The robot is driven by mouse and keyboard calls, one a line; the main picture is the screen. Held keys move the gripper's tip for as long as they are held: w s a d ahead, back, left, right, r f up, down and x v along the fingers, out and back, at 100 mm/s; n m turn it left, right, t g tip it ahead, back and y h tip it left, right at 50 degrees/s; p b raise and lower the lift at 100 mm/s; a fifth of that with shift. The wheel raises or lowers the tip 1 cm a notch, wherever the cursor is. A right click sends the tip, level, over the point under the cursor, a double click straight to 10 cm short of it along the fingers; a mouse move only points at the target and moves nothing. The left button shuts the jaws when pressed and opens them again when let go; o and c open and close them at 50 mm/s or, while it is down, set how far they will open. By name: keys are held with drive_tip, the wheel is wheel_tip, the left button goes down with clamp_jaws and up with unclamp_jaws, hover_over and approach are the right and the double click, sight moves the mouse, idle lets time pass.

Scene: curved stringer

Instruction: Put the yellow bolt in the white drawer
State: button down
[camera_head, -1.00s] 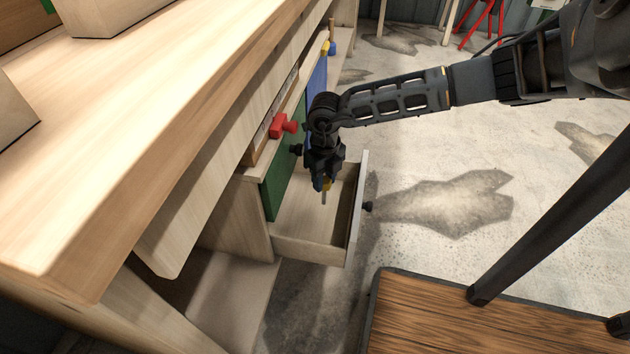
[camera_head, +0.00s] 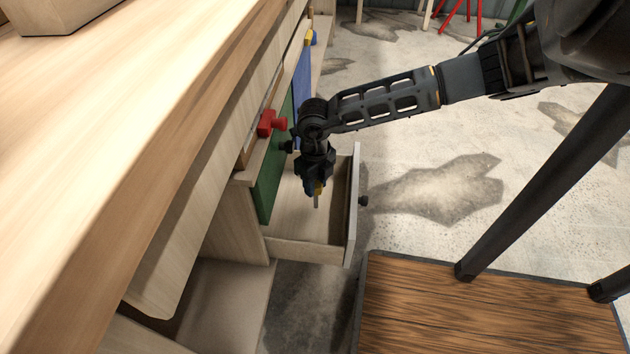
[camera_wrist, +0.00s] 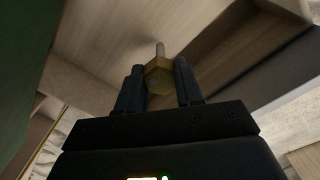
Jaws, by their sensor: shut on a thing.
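My gripper (camera_head: 316,188) points down over the open white drawer (camera_head: 353,205). It is shut on the yellow bolt (camera_head: 319,188), of which a small yellow part and a thin grey shank show below the fingers. In the wrist view, the bolt's yellow hexagonal head (camera_wrist: 159,76) sits between the two dark fingertips (camera_wrist: 160,88), with its grey shank pointing away. The drawer's wooden interior lies behind the bolt in that view. The gripper hides part of the drawer inside, and I cannot tell how far the bolt is above its bottom.
A green drawer front (camera_head: 272,170) stands left of the gripper, with a blue one (camera_head: 302,82) farther back. A red handle (camera_head: 271,123) sticks out above. The wooden bench top (camera_head: 110,130) fills the left. A brown wooden platform (camera_head: 480,310) lies at lower right. Open floor lies right of the drawer.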

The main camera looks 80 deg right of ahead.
drive_tip(key=c, duration=0.7)
unclamp_jaws()
drive_tip(key=shift+c, duration=0.2)
wheel_tip(320, 180, up, 13)
drive_tip(key=p, duration=0.4)
